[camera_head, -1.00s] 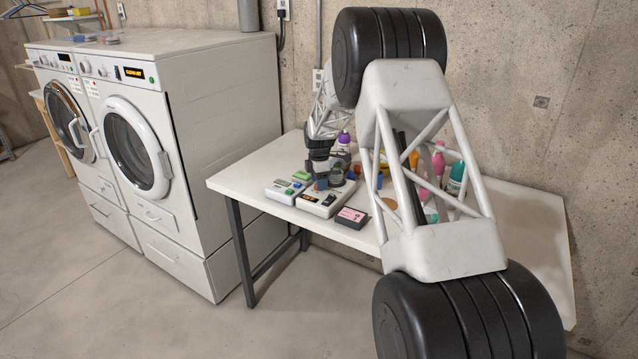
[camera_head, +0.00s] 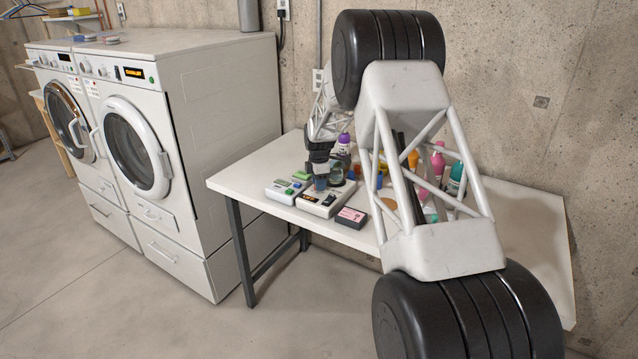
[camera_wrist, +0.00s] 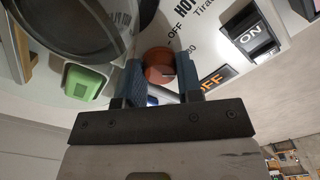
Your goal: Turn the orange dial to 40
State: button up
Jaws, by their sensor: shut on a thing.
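The orange dial (camera_wrist: 158,66) is a small round knob on a white panel (camera_wrist: 205,20). In the wrist view my gripper (camera_wrist: 159,78) has its two blue fingers on either side of the dial, shut on it. In the head view my gripper (camera_head: 320,183) points down at the panel (camera_head: 318,206) on the table, and the dial is hidden there by the fingers.
A dark box with a pink top (camera_head: 351,217) stands near the table's front edge. Bottles (camera_head: 437,162) stand at the back.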

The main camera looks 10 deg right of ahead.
jog(key=shift+m, duration=1.3)
jog(key=o, duration=0.9)
jog(key=shift+r, duration=0.1)
jog(key=shift+r, duration=3.85)
